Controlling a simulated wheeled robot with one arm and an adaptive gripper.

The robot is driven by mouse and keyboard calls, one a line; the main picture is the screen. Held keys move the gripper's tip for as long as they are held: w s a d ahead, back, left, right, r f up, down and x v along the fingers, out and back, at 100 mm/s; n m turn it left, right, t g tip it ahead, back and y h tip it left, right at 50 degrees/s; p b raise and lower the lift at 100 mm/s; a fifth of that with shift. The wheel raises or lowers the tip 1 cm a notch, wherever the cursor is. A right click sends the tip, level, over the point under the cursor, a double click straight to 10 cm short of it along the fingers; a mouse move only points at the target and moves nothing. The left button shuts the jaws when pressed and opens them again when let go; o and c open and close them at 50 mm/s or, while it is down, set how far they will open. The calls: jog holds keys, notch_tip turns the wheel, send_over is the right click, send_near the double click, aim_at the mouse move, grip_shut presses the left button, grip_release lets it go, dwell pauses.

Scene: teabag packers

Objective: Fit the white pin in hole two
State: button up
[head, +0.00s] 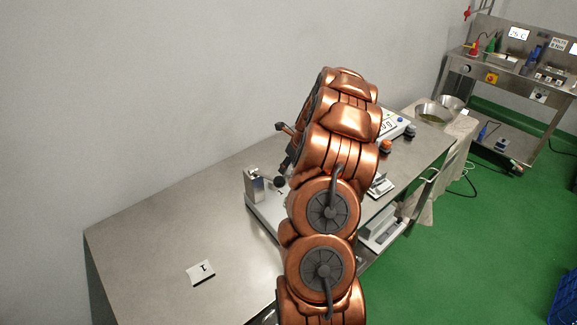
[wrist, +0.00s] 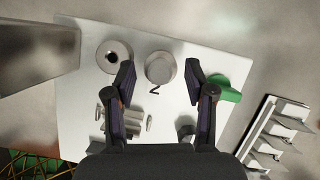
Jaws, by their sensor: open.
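In the wrist view my gripper (wrist: 160,72) is open, with one dark finger on each side of a pale round piece (wrist: 160,68). This piece looks like the white pin, seen from above, and no hole shows in its top. A black "2" is marked on the white plate (wrist: 75,125) just below it. I cannot tell how deep it sits or whether it is in hole two. Left of the left finger is a round metal collar (wrist: 113,57) with a dark opening. In the head view my arm hides most of the gripper and the pin.
A metal block (wrist: 38,57) stands at the plate's left, also seen in the head view (head: 255,184). A green piece (wrist: 223,90) lies right of the right finger. A slotted rack (wrist: 275,135) stands farther right. A marked card (head: 201,272) lies on the clear front bench (head: 145,235).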

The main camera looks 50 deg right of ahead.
jog(key=v, duration=1.1)
dwell(0.3)
